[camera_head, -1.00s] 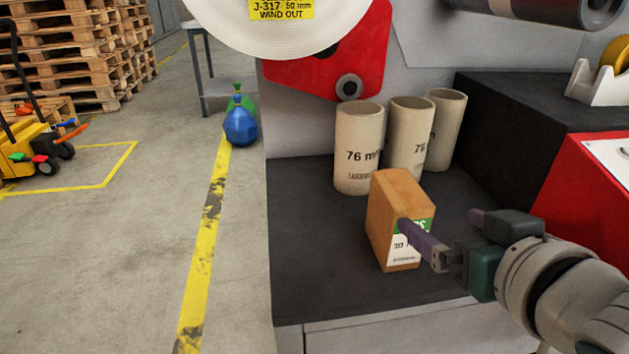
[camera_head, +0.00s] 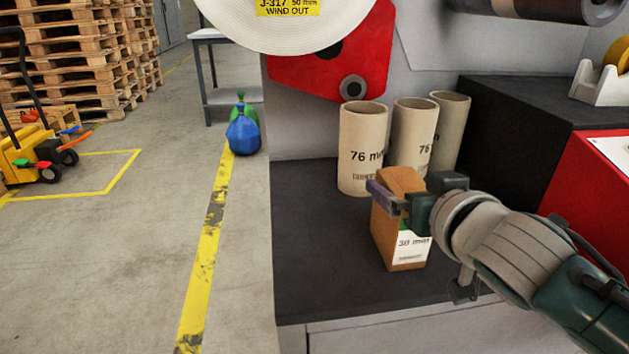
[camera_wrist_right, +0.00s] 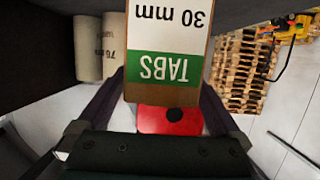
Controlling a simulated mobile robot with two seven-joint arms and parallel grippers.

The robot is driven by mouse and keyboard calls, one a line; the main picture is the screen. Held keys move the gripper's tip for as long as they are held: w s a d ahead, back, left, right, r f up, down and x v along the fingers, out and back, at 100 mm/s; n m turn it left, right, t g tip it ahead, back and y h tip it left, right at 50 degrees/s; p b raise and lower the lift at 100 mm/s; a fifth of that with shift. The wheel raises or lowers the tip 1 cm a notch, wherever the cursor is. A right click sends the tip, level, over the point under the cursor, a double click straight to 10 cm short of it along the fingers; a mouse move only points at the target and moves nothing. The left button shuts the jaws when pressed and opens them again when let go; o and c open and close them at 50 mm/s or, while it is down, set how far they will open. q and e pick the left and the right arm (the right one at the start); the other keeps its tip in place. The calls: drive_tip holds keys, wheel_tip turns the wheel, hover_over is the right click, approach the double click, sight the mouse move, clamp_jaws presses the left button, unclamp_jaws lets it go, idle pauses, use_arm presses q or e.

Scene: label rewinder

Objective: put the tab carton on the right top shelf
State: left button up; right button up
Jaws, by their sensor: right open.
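The tab carton (camera_head: 400,240) is a brown upright box on the dark bench top, in front of the cardboard cores. Its white and green label reads TABS 30 mm in the right wrist view (camera_wrist_right: 165,62), where it appears upside down. My right gripper (camera_head: 400,196) is at the carton's upper part. It is open, with one purple finger across the carton's left side in the head view; the other finger is hidden there. In the wrist view the carton stands between the two fingers (camera_wrist_right: 163,95). My left gripper is out of view. I cannot make out the right top shelf.
Several cardboard cores (camera_head: 361,148) stand close behind the carton. A black block (camera_head: 520,125) and a red panel (camera_head: 595,185) bound the bench on the right. The dark bench top (camera_head: 315,260) is clear left of the carton. A white roll (camera_head: 285,25) overhangs the back.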

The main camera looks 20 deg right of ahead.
drive_tip(key=shift+c, duration=0.2)
clamp_jaws()
idle(0.6)
